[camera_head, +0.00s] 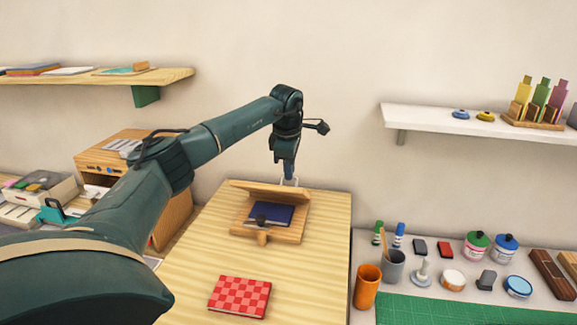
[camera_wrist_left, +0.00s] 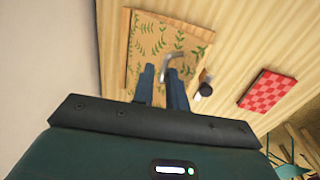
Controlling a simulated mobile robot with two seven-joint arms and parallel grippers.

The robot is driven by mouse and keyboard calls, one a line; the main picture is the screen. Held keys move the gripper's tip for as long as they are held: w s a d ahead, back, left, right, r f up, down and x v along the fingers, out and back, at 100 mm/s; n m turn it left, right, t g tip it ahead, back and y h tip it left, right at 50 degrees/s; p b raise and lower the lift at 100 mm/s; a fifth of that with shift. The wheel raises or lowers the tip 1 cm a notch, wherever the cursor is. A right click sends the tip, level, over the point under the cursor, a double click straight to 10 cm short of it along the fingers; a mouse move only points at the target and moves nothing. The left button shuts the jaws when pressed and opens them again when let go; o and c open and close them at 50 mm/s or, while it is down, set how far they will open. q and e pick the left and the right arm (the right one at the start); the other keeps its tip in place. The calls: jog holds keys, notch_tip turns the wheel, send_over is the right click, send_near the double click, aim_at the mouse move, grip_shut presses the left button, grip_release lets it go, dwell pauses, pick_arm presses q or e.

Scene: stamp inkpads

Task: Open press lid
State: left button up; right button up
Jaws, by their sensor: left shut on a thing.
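The wooden press (camera_head: 286,234) stands on the light wood table, with a dark blue book (camera_head: 278,214) lying on its base. Its lid (camera_head: 268,191) is raised at the back and tilted, apart from the book. The lid's leaf-patterned face (camera_wrist_left: 145,45) shows in the left wrist view. My left gripper (camera_head: 289,178) is at the lid's upper right edge, pointing down, shut on the pale metal handle (camera_wrist_left: 176,60). The fingers partly hide the handle. A dark round knob (camera_head: 261,219) shows at the press front. My right gripper is in neither view.
A red checkered book (camera_head: 240,296) lies on the table in front of the press. At right are an orange cup (camera_head: 367,287), a grey cup (camera_head: 391,267), jars and a green mat (camera_head: 460,310). A wall shelf (camera_head: 470,122) hangs above. Table space around the press is clear.

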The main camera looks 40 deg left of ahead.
pick_arm(q)
jog(key=shift+o, duration=1.4)
jog(key=shift+w+a+f, duration=0.25)
jog(key=shift+w+f, duration=0.25)
jog(key=shift+f, duration=0.35)
jog(key=shift+o, duration=0.8)
jog(key=shift+s+r, duration=0.15)
jog(key=shift+r, duration=0.15)
jog(key=b+v, duration=0.1)
jog(key=v, duration=1.2)
